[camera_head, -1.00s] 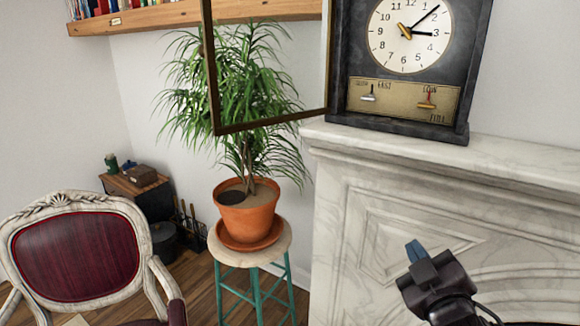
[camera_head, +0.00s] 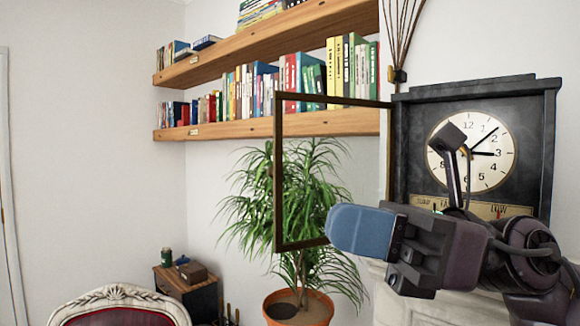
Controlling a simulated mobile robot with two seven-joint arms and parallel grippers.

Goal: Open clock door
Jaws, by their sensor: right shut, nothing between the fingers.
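The dark clock (camera_head: 408,140) stands on the mantel at the right, its white dial (camera_head: 497,165) facing out. Its glass door, with a thin brown frame (camera_head: 279,190), is swung wide open to the left, hinged at the clock's left side. My right gripper (camera_head: 362,232) is in front of the clock's lower left and the door's lower right corner. Its blue fingers are shut with nothing between them. It covers part of the dial and lower panel; whether it touches the door cannot be told. My left gripper is not in view.
A potted plant (camera_head: 250,205) stands behind the open door. Two wooden shelves (camera_head: 225,130) with books run along the wall above it. A red chair with a pale frame (camera_head: 118,293) is at the lower left. The mantel (camera_head: 392,305) is mostly hidden by my arm.

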